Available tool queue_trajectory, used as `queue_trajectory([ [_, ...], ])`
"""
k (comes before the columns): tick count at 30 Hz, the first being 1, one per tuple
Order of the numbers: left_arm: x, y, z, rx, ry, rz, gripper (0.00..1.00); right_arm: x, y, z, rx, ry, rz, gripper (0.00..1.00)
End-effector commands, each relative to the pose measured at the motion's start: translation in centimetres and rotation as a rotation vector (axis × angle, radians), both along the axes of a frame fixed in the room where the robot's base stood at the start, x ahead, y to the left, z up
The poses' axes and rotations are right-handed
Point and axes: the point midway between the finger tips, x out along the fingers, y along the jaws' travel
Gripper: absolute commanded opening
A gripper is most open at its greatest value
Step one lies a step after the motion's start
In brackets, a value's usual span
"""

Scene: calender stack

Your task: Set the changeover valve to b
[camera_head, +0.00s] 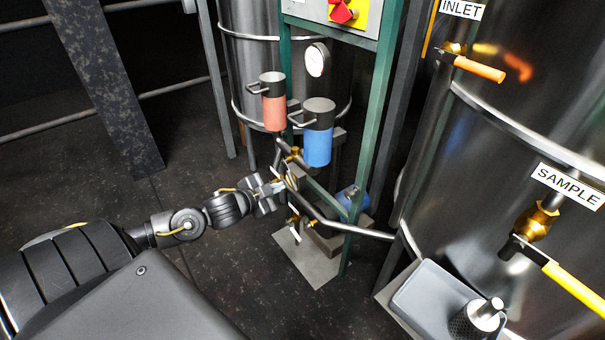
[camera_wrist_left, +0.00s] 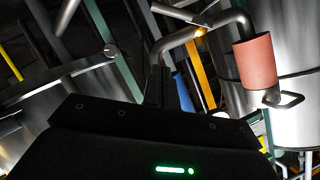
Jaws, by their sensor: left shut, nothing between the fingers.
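A red canister (camera_head: 274,112) and a blue canister (camera_head: 318,146) hang side by side on the green frame, with brass fittings (camera_head: 293,156) and pipes below them. The changeover valve seems to be among these fittings; its handle and its setting cannot be made out. My left gripper (camera_head: 280,186) is shut and empty, low below the canisters, right beside the pipework. Whether it touches the valve cannot be told. In the left wrist view the red canister (camera_wrist_left: 256,62) is at the upper right, and the dark gripper housing hides the lower part. My right gripper is not in view.
A steel tank with an orange INLET handle (camera_head: 480,69) and a yellow SAMPLE handle (camera_head: 573,288) stands at the right. A green post (camera_head: 371,120) rises beside the canisters. A grey box (camera_head: 430,298) is at the lower right.

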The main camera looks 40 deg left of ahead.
Motion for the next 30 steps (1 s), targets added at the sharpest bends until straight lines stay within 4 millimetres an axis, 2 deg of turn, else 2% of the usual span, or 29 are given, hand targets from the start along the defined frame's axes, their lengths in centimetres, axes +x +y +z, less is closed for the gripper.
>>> queue_trajectory([
  [6, -0.1, 0.1, -0.1, 0.000, 0.001, 0.004, 0.00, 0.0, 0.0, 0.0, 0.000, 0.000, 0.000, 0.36],
  [10, 0.6, 0.1, -0.3, -0.001, -0.002, 0.003, 0.00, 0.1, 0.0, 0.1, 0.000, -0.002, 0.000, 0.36],
  [14, 2.4, -0.1, -0.8, -0.001, -0.003, 0.001, 0.00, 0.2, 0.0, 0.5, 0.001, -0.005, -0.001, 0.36],
  [25, 9.5, -0.3, -3.5, -0.002, -0.002, 0.000, 0.00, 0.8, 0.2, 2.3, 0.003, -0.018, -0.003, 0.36],
  [30, 9.4, 1.2, -5.6, 0.001, 0.003, -0.001, 0.00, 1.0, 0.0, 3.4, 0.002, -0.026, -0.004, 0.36],
])
